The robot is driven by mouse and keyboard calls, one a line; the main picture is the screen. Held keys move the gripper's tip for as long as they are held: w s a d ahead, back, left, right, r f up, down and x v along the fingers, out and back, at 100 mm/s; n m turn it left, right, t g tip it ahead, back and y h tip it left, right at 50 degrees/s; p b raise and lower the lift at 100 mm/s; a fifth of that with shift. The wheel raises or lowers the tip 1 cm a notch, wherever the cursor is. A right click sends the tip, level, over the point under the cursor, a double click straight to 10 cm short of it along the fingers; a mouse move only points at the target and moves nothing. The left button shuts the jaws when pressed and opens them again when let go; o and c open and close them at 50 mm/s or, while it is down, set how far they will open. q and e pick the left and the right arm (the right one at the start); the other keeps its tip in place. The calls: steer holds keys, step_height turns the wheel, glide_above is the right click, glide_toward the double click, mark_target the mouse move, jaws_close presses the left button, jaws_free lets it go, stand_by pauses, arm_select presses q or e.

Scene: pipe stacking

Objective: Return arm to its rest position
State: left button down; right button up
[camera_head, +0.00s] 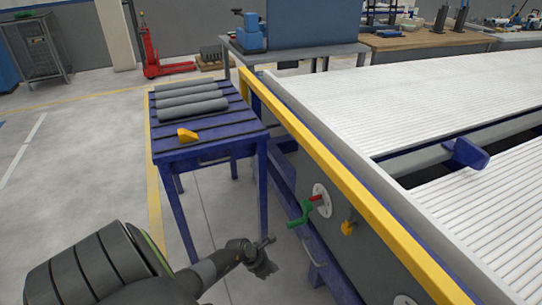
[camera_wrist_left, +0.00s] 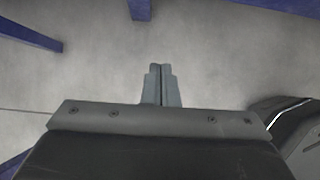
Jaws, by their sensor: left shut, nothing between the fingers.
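My left arm comes in from the lower left in the head view. Its gripper (camera_head: 266,256) hangs in front of the blue table, lower in the picture than the tabletop and left of the conveyor's side. In the left wrist view the left gripper's fingers (camera_wrist_left: 161,84) are together with nothing between them, over bare grey floor. The blue table (camera_head: 235,137) carries several grey pipes (camera_head: 190,107) lying side by side and a yellow wedge-shaped piece (camera_head: 187,135) near its front edge. The gripper is apart from all of these. My right gripper is not in view.
A long conveyor with white rollers (camera_head: 330,85) and a yellow side rail (camera_head: 335,170) runs along the right. A green-and-red crank handle (camera_head: 305,211) sticks out from its side, near the gripper. Grey floor (camera_head: 90,165) is free to the left. A red pallet jack (camera_head: 152,55) stands far back.

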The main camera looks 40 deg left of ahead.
arm_select(q)
steer(key=shift+s+a, duration=0.15)
steer(key=shift+s, duration=0.1)
